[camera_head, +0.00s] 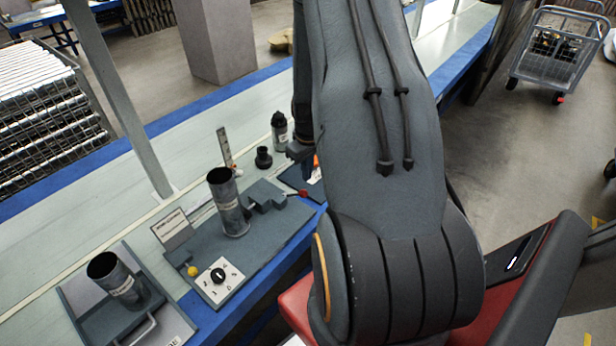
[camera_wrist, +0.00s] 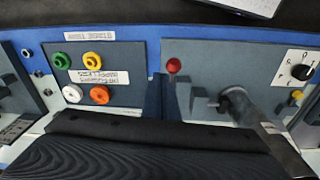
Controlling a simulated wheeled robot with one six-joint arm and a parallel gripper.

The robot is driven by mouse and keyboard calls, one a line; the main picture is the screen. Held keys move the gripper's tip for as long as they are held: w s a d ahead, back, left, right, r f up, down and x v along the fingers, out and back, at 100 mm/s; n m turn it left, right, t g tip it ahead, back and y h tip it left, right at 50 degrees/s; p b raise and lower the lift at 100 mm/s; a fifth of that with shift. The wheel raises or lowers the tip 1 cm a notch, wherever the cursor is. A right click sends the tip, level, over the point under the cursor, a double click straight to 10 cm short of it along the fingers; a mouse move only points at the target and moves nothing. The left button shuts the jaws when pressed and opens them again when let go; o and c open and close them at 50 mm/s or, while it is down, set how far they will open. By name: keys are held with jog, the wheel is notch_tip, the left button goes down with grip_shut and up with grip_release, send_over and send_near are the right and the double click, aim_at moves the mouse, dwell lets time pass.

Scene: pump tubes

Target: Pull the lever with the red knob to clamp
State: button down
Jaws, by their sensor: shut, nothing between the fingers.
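The lever's red knob (camera_head: 303,192) sits at the right end of the grey clamp (camera_head: 264,196) on the fixture plate (camera_head: 262,232). In the wrist view the red knob (camera_wrist: 174,65) is near the top edge of the plate, just beyond my fingertips. A dark metal tube (camera_head: 228,205) stands in the fixture beside the clamp; it also shows in the wrist view (camera_wrist: 252,106). My gripper (camera_wrist: 171,98) is shut and empty, and appears apart from the knob. In the head view my gripper (camera_head: 299,150) is partly hidden behind my arm.
A second tube (camera_head: 118,283) is in a tray at the lower left. A dial panel (camera_head: 219,282) and yellow knob (camera_head: 193,271) are on the fixture's front. A board with coloured rings (camera_wrist: 105,82) lies beside the fixture. A bottle (camera_head: 279,133) stands behind.

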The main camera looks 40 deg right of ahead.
jog(key=s+r+b, duration=0.1)
jog(key=s+r, duration=0.2)
jog(key=s, duration=0.4)
jog(key=shift+r+b, duration=0.25)
jog(key=shift+b, duration=0.15)
jog(key=shift+a, duration=0.1)
